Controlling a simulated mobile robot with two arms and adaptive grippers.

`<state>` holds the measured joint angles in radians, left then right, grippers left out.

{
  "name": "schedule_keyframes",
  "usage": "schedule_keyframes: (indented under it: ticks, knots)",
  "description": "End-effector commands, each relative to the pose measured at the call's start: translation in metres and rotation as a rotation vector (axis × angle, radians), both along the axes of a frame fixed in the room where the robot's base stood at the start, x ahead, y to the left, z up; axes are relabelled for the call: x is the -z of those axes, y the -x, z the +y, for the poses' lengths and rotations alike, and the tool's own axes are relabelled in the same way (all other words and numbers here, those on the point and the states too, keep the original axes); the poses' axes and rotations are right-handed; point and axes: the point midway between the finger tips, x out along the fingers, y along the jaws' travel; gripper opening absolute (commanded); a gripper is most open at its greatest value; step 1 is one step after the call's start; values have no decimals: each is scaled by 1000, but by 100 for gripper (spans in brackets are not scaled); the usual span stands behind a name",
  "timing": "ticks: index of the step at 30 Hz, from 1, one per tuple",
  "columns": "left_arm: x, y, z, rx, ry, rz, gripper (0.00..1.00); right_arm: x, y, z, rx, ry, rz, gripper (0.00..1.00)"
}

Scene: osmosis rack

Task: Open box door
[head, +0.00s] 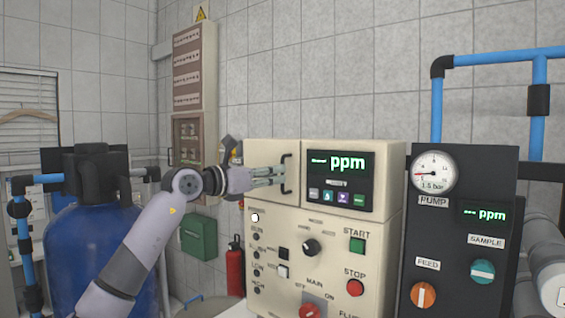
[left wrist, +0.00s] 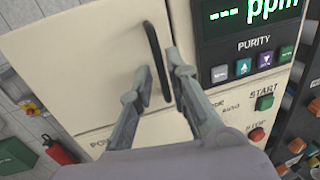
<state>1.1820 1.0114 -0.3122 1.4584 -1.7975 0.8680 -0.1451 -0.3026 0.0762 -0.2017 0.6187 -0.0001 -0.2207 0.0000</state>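The cream box door (head: 263,163) is at the upper left of the control box and looks shut. Its black upright bar handle (head: 284,188) is on the door's right side, beside the ppm display. My left gripper (head: 282,174) reaches in from the left, with its fingertips at the handle. In the left wrist view, the two fingers (left wrist: 160,76) are apart, one on each side of the handle (left wrist: 153,42). Gaps show between the fingers and the bar, so the gripper looks open around it. My right gripper is not in view.
The display panel (head: 341,181) is just right of the door. Buttons and knobs (head: 311,247) cover the box front below. A dark pump panel (head: 463,230) stands at right, a blue tank (head: 92,250) at left. A red extinguisher (head: 235,268) stands behind.

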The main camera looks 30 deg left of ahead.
Motion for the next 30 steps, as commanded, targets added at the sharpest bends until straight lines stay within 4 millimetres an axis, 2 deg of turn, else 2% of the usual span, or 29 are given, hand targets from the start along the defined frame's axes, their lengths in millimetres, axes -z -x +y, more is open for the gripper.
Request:
schedule_keyframes:
  ticks: [1, 3, 9, 18, 25, 30]
  knots:
    - [-4, -9, -4, 3, 3, 2, 16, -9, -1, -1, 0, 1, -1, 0]
    - [-3, -18, -5, 1, 2, 1, 16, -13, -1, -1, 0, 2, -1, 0]
    - [-1, -32, -9, 1, 0, 0, 16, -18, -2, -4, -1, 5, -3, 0]
    - [0, -33, -10, 0, -1, -1, 16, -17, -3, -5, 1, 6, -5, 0]
    - [0, -33, -9, 0, 0, 0, 0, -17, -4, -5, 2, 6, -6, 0]
    - [0, -33, -9, 0, 0, 0, 0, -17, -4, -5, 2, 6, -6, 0]
